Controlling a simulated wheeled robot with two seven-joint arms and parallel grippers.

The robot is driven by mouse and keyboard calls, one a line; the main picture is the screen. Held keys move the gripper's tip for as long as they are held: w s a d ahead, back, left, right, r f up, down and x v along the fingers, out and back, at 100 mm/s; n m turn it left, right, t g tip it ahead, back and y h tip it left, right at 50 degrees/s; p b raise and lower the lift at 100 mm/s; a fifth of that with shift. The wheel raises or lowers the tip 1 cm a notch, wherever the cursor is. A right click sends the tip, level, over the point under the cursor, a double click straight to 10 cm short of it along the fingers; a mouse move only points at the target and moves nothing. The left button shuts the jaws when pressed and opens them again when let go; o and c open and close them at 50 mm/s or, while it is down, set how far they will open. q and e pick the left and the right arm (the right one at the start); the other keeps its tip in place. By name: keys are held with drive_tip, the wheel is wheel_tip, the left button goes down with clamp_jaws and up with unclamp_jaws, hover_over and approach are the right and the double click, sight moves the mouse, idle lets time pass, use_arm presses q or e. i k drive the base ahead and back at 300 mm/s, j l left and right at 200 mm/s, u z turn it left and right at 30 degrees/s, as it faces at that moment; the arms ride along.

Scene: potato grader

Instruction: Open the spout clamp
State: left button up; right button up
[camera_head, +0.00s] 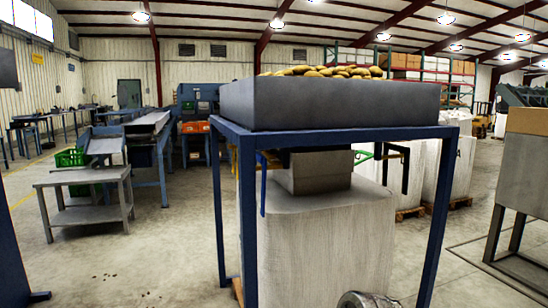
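A grey hopper (330,106) heaped with potatoes (325,71) stands on a blue frame (247,215) in front of me. Under it a grey spout (318,172) leads down into the top of a large white bag (320,240). Neither of my grippers can be made out.
A grey steel table (82,180) stands at left, with a green crate (70,158) behind it. A conveyor (150,130) is beyond. More white bags (440,165) on pallets stand behind at right. The blue frame's legs flank the bag.

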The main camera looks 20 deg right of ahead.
sight(274, 153)
drive_tip(key=i+j+z, duration=0.1)
drive_tip(key=i+j, duration=0.2)
drive_tip(key=i+j+z, duration=0.1)
drive_tip(key=i+j, duration=0.15)
drive_tip(key=j, duration=0.15)
drive_tip(key=i+j+z, duration=0.1)
drive_tip(key=i+j, duration=0.15)
drive_tip(key=j, duration=0.15)
drive_tip(key=i+j+z, duration=0.1)
drive_tip(key=i+j, duration=0.15)
drive_tip(key=j, duration=0.15)
drive_tip(key=i+j+z, duration=0.1)
drive_tip(key=i+j, duration=0.15)
drive_tip(key=j, duration=0.15)
